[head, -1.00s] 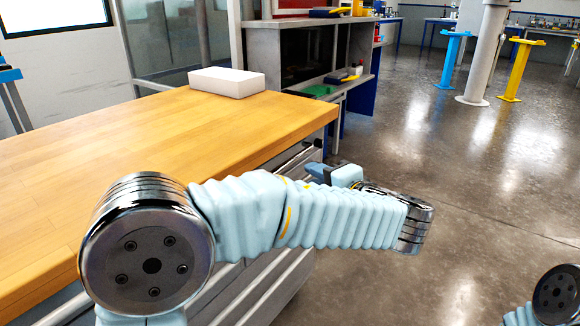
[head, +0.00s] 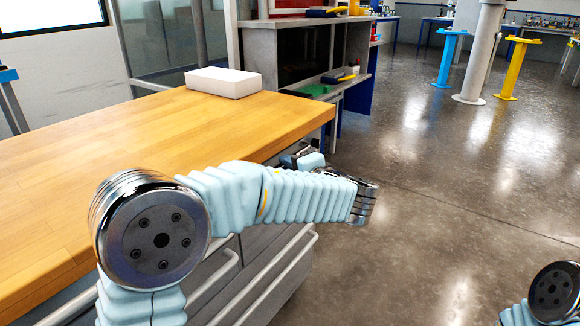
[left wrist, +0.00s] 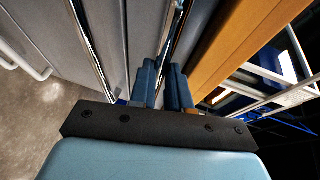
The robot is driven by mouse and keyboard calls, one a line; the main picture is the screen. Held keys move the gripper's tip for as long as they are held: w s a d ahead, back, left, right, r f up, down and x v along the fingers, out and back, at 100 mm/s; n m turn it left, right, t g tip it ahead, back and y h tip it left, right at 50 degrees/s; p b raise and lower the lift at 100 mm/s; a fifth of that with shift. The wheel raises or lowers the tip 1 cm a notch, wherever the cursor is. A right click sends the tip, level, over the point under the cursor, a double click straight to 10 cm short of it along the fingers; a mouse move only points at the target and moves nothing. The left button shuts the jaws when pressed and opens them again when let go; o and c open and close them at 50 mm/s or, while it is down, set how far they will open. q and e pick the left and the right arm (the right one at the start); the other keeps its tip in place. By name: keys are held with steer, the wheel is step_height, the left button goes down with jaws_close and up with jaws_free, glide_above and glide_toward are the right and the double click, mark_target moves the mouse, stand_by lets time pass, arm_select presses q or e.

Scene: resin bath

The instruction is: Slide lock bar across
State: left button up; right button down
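My left gripper (head: 304,158) is beside the drawer side of the wooden-topped bench, just below the top's edge, partly hidden behind my forearm. In the left wrist view its two blue fingers (left wrist: 164,78) stand a narrow gap apart, with no held object visible between them. A shiny metal strip (left wrist: 175,35) runs along the grey cabinet front ahead of the fingers, and a second one (left wrist: 88,45) lies further left. I cannot tell whether either is the lock bar, or whether the fingers touch anything. My right gripper is out of view; only part of that arm shows at lower right.
The bench top (head: 130,150) is bare except for a white block (head: 224,82) at its far end. Grey drawers with bar handles (head: 265,275) face the floor. A shelf unit (head: 320,50) stands behind. The concrete floor (head: 440,220) at right is open.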

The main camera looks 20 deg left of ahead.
arm_select(q)
steer(key=shift+w, duration=0.1)
jaws_close()
steer(key=w, duration=0.1)
steer(key=w+d, duration=0.1)
steer(key=shift+w, duration=0.3)
steer(key=shift+o, duration=2.4)
jaws_free()
steer(key=v, duration=1.4)
